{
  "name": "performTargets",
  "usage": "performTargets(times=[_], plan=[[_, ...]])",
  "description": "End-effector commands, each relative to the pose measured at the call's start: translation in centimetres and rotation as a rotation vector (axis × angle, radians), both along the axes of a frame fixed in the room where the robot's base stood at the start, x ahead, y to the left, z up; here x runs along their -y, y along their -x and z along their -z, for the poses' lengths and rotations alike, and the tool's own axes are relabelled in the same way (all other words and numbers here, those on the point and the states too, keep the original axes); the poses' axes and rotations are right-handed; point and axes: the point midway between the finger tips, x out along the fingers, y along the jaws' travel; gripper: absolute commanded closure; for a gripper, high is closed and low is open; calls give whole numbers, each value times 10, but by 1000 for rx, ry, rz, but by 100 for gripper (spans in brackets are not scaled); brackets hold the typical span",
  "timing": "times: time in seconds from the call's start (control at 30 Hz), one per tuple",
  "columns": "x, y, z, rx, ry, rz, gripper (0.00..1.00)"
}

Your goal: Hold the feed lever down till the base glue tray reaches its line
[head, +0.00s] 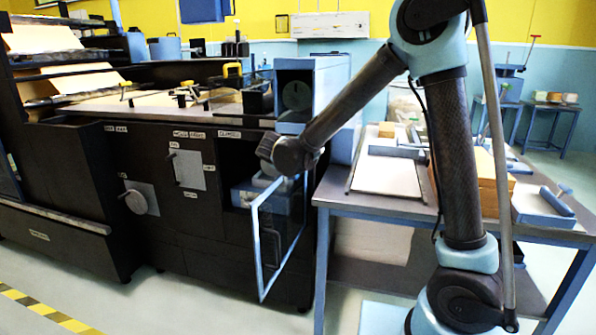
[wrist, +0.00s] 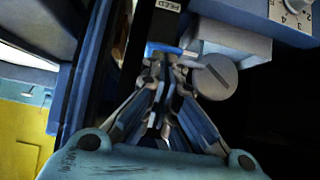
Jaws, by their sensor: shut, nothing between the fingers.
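In the wrist view my gripper (wrist: 166,62) is shut, with nothing seen between its fingers. Its tips are at the blue end of what looks like the feed lever (wrist: 162,47), just below a label reading FEED. They seem to touch it, but I cannot tell how far down it is. In the head view my wrist reaches into an open bay of the black machine, and the fingers are hidden. A light blue box, perhaps the base glue tray (head: 264,202), sits low in that bay. Its glue level and line cannot be made out.
A glass door (head: 259,253) with a light blue frame stands open in front of the bay. In the wrist view a round slotted grey knob (wrist: 214,76) and a pale block (wrist: 230,42) are close right of the fingertips. A work table (head: 340,196) stands right.

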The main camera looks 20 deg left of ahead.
Motion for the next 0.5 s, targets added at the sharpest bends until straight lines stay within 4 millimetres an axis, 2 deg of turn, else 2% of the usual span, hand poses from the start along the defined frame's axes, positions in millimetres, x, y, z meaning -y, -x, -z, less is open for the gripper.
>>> performTargets(times=[0.5], plan=[[-5,12,24,-1,0,-6,100]])
